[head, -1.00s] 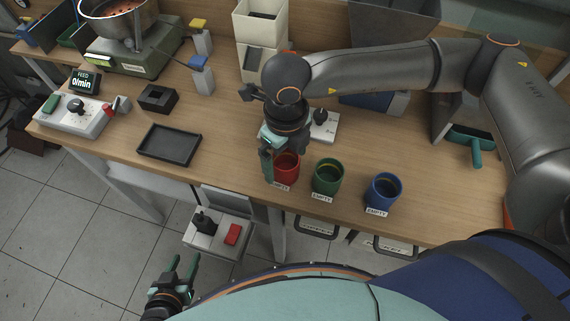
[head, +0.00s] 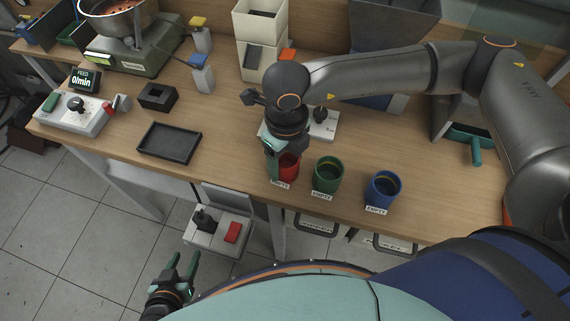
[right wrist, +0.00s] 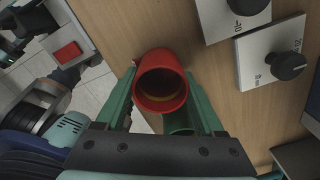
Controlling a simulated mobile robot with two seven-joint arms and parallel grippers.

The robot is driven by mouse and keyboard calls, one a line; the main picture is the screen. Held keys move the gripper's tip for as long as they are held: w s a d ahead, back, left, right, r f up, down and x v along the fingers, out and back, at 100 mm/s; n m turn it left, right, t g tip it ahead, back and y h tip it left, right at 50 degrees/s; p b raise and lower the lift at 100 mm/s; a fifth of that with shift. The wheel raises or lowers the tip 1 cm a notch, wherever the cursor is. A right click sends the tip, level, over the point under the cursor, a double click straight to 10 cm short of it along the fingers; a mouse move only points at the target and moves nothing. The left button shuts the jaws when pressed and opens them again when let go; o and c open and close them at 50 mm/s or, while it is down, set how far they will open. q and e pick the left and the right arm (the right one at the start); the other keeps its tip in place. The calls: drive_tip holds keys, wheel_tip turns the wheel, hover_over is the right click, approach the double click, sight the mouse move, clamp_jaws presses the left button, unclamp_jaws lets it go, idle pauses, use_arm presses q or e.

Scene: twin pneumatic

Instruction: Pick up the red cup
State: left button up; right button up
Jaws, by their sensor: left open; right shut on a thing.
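The red cup (head: 289,168) stands at the front edge of the wooden bench, left of the green cup (head: 328,175) and the blue cup (head: 383,189). My right gripper (head: 281,160) reaches down over it and is shut on it, one green finger showing along its left side. In the right wrist view the open-topped red cup (right wrist: 161,82) sits between the two fingers (right wrist: 160,95). I cannot tell any gap between the cup and the bench. My left gripper (head: 184,268) is open and empty, low in front of the bench.
A black tray (head: 169,143) and a small black box (head: 157,97) lie left on the bench. White knob panels (right wrist: 275,55) stand close behind the red cup. The green cup (right wrist: 180,124) is close beside it. A box with a red switch (head: 218,232) hangs below the bench.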

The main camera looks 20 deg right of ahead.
drive_tip(key=c, duration=0.3)
drive_tip(key=shift+r, duration=0.2)
drive_tip(key=shift+c, duration=0.2)
